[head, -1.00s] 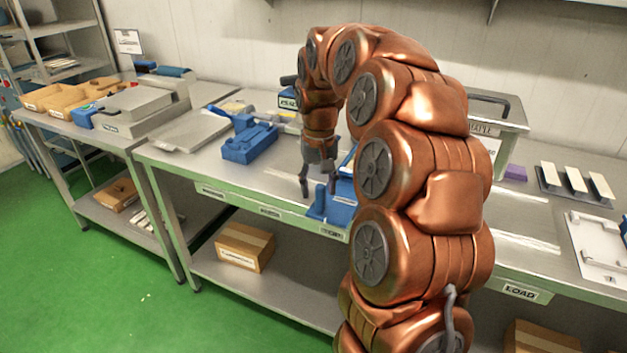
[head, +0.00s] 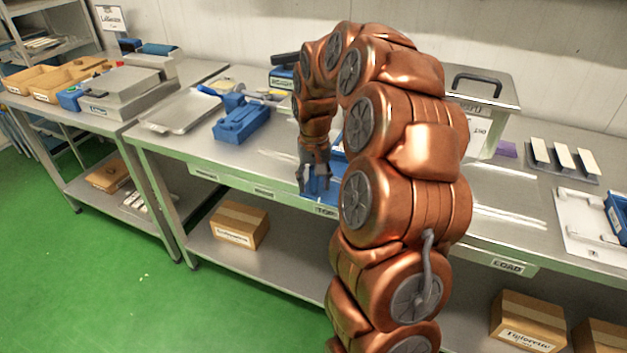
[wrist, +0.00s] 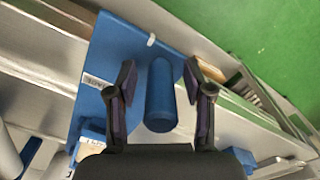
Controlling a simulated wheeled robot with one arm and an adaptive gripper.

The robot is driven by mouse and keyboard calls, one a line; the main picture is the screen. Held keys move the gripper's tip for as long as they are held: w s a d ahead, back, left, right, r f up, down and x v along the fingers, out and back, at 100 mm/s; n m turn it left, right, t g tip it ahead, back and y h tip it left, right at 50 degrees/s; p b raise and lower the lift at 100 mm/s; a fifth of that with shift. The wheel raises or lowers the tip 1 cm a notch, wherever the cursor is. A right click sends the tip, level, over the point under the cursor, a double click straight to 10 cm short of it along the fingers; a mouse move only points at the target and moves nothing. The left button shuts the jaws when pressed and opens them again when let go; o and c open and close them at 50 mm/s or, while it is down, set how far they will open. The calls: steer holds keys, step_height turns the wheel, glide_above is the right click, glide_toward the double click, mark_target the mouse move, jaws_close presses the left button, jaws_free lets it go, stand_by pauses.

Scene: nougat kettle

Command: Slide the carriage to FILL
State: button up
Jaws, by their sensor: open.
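The blue carriage (wrist: 108,62) is a flat blue block with a white mark on its edge and an upright round blue handle (wrist: 160,95). In the wrist view the handle stands between the two dark fingers of my gripper (wrist: 160,72), with a gap on each side. My gripper (head: 313,190) is open and also shows in the head view, low over the front edge of the middle bench. There the carriage (head: 319,184) is partly hidden behind my fingers and arm. I cannot read a FILL label; one bench-edge label starts with TOP, another reads LOAD.
A blue fixture (head: 240,122) and a metal tray (head: 180,110) lie left on the bench. A lidded metal box (head: 485,105) stands behind my arm. White bars on a rack (head: 563,165) and a white plate (head: 585,222) lie to the right. Green floor is clear in front.

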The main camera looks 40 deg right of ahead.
steer(key=shift+f, duration=0.1)
jaws_close()
stand_by(0.4)
